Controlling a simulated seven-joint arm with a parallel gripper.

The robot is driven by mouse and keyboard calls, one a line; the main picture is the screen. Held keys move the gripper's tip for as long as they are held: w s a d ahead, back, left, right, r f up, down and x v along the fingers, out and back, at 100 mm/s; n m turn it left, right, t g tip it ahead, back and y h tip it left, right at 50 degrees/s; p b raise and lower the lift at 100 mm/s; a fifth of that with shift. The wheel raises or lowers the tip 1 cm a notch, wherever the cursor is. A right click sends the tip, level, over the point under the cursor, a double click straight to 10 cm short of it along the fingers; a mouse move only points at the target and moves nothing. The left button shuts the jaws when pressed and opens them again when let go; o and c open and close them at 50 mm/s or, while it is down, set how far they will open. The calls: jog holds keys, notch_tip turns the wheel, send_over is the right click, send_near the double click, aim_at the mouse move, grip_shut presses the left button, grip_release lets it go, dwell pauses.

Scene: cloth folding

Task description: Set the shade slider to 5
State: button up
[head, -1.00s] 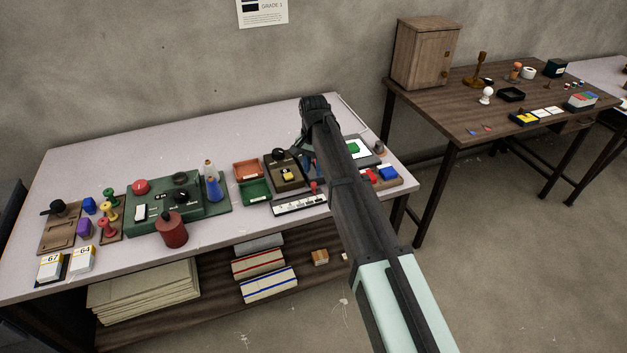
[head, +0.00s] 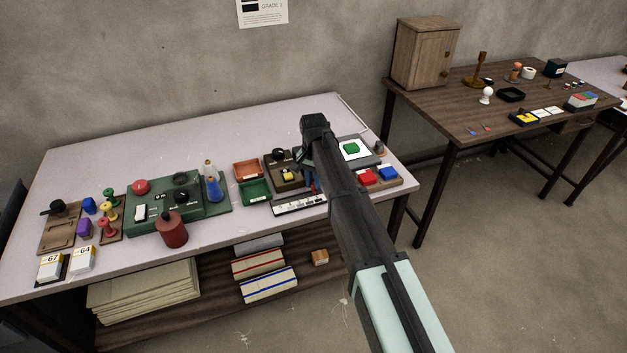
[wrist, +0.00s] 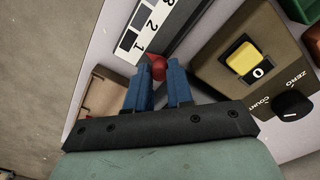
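The shade slider has a white numbered scale (head: 300,205) on a dark base at the front of the pale table. In the wrist view the scale (wrist: 147,32) shows 1, 2 and 3, with the rest cut off at the top. The red slider knob (wrist: 157,66) stands near the 1 end. My gripper (wrist: 158,73) has its two blue fingers apart, one on each side of the knob at the tips. The gap looks about knob-wide; I cannot tell if the fingers touch it. In the head view my arm hides much of the slider's right end.
A brown box with a yellow button (wrist: 243,59) and a dark dial (wrist: 292,105) lies beside the slider. Red and green trays (head: 247,169) stand to its left. A wooden tray with red and blue blocks (head: 388,174) stands to its right.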

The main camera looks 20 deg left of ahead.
grip_shut()
send_over(277, 201)
jog(key=shift+a, duration=0.15)
dwell(0.4)
jog(key=shift+o, duration=1.5)
grip_release()
jog(key=shift+r, duration=0.1)
